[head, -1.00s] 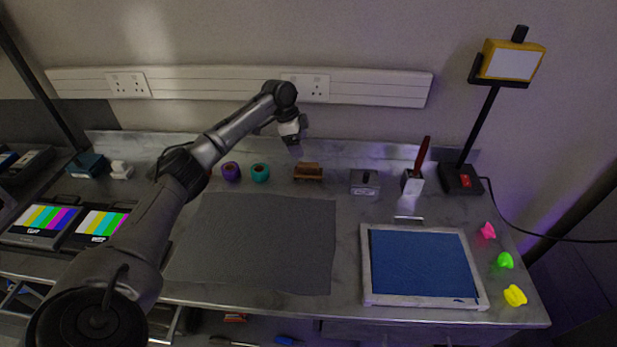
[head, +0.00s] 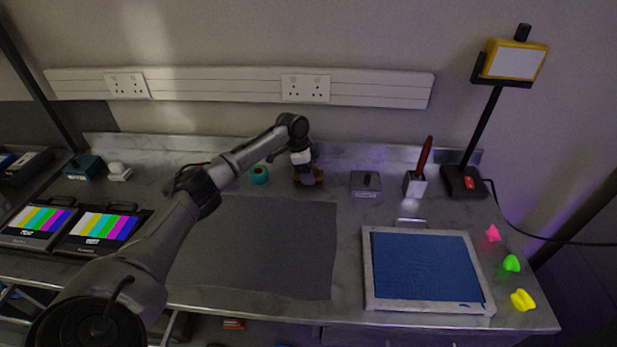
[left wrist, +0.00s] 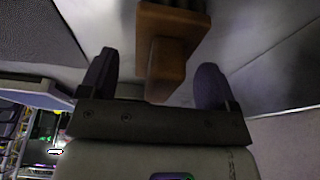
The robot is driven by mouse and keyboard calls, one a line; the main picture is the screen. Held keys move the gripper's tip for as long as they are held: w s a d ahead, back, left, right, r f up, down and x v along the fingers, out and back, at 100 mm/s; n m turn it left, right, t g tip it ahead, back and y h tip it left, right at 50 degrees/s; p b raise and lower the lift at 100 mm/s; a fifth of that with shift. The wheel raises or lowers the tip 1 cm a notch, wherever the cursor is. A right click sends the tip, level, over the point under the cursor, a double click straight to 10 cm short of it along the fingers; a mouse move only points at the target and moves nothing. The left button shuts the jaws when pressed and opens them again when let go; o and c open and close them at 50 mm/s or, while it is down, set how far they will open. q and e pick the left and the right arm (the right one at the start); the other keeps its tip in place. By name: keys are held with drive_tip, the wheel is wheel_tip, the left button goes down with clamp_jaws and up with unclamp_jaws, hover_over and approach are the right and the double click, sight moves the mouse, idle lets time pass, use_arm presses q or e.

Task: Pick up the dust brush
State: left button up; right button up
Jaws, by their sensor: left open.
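The dust brush (head: 316,177) is a brown wooden piece at the back of the bench, below the wall sockets. My left gripper (head: 305,175) is over it and hides part of it. In the left wrist view the brush's wooden handle (left wrist: 162,70) points in between the two dark fingers of my left gripper (left wrist: 157,70), with a gap on each side. The gripper is open and holds nothing. My right gripper is not in view.
A teal tape roll (head: 259,175) stands left of the brush. A grey block with a knob (head: 365,185) is to its right, then a white holder (head: 414,184) with a red-handled tool (head: 425,154). A grey mat (head: 260,250) lies clear in front.

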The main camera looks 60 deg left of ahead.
use_arm(q)
drive_tip(key=shift+w+d+f, duration=0.15)
drive_tip(key=shift+f, duration=0.45)
drive_tip(key=shift+r, duration=0.1)
drive_tip(key=shift+c, duration=0.8)
drive_tip(key=c, duration=0.9)
